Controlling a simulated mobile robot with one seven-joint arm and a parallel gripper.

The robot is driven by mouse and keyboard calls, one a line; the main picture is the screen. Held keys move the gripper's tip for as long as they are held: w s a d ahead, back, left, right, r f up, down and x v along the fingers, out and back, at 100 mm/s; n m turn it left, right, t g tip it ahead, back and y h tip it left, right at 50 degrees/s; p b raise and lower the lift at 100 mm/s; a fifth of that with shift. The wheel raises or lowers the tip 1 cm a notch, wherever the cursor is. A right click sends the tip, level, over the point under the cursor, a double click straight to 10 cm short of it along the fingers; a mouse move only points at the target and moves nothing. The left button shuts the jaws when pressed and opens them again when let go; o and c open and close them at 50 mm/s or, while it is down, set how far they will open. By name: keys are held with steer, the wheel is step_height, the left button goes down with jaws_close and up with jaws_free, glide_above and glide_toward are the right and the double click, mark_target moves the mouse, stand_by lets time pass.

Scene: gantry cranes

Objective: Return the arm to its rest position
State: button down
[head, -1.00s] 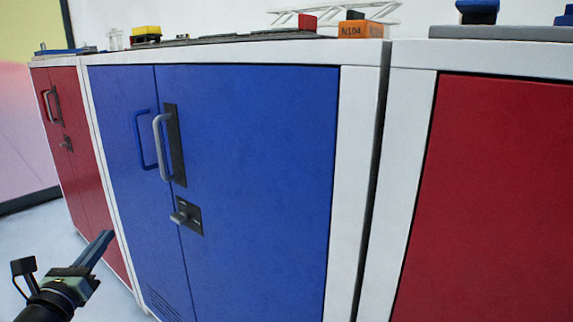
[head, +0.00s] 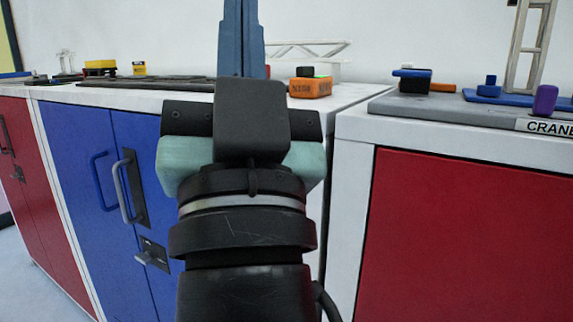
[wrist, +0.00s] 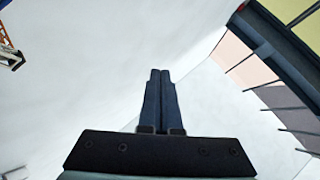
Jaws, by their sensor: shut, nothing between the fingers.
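My gripper (head: 243,35) stands upright in the middle of the head view, with its fingers pointing up past the top edge. Its two blue-grey fingers lie side by side, shut and empty. The wrist view shows the same shut gripper (wrist: 160,78) with a pale wall or ceiling beyond it. My arm and gripper hide part of the blue cabinet (head: 85,150) and of the worktop behind. The gripper appears to touch nothing.
An orange block (head: 310,88) marked N104 lies on the white worktop (head: 357,92). A red cabinet (head: 470,240) at right carries a grey board (head: 450,115) with a purple piece (head: 545,99) and blue parts (head: 490,88). A white truss (head: 310,48) stands behind.

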steer(key=s+d+r+h+p, duration=0.2)
steer(key=s+d+r+h, duration=0.1)
steer(key=s+d+h, duration=0.1)
step_height(320, 180, up, 36)
steer(key=p, duration=3.6)
steer(key=shift+w+a+n+y, duration=0.2)
steer(key=shift+a+n+y, duration=0.1)
steer(key=shift+a, duration=0.1)
steer(key=shift+r, duration=0.1)
